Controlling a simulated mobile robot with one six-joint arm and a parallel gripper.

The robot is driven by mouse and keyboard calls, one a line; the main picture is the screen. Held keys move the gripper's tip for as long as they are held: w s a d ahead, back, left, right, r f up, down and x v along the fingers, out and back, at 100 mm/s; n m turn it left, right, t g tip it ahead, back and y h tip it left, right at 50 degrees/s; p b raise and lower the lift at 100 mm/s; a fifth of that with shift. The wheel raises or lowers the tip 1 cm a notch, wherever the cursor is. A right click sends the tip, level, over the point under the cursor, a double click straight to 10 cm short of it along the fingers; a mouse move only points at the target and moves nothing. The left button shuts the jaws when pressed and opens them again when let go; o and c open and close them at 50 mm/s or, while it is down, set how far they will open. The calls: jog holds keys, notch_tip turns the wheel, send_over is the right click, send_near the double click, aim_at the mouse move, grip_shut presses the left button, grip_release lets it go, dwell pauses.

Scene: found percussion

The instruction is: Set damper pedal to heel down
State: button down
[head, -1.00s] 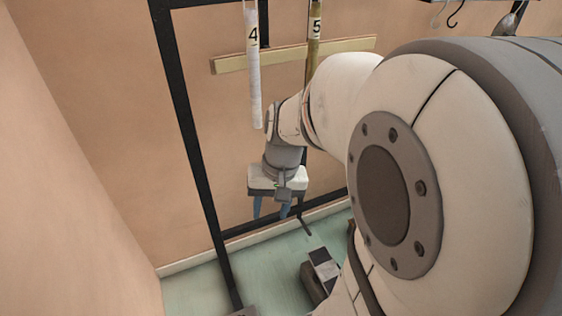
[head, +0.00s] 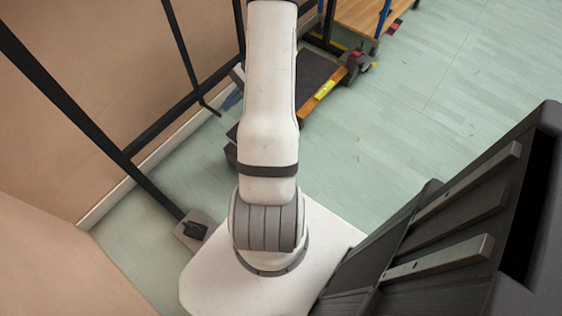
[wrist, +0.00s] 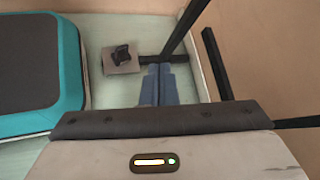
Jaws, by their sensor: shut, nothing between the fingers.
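My gripper's two blue-grey fingers (wrist: 158,82) are side by side and shut in the wrist view, with nothing seen between them. In the head view, a bit of my gripper (head: 232,101) shows left of my arm, low near the frame. A low dark block (head: 231,153) on the floor just left of my arm may be the damper pedal. My arm hides most of it, so I cannot tell whether its heel is up or down. I cannot make out the pedal in the wrist view.
A black frame (head: 88,117) stands by the wall. Its post ends in a grey foot plate (head: 195,231), also in the wrist view (wrist: 122,67). A dark platform with an orange edge (head: 318,68) lies beyond my arm. Green floor (head: 420,90) at upper right is clear.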

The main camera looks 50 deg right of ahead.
jog(key=s+d+f+m+t+h+b, duration=0.3)
jog(key=s+f+m, duration=0.3)
jog(key=f, duration=0.8)
jog(key=s+d+f+m+t+h+b, duration=0.4)
jog(key=s+d+f+m+b, duration=0.1)
jog(key=f, duration=0.9)
jog(key=s+d+f+m+t+h+b, duration=0.3)
jog(key=s+f+m, duration=0.4)
jog(key=f, duration=0.8)
jog(key=d+t+b, duration=0.1)
jog(key=d+b, duration=0.1)
jog(key=shift+d, duration=0.3)
jog(key=w+f+b, duration=0.1)
jog(key=w+b, duration=0.2)
jog(key=w, duration=0.6)
jog(key=shift+w+d+f, duration=0.15)
jog(key=shift+w+f, duration=0.15)
jog(key=shift+w, duration=0.05)
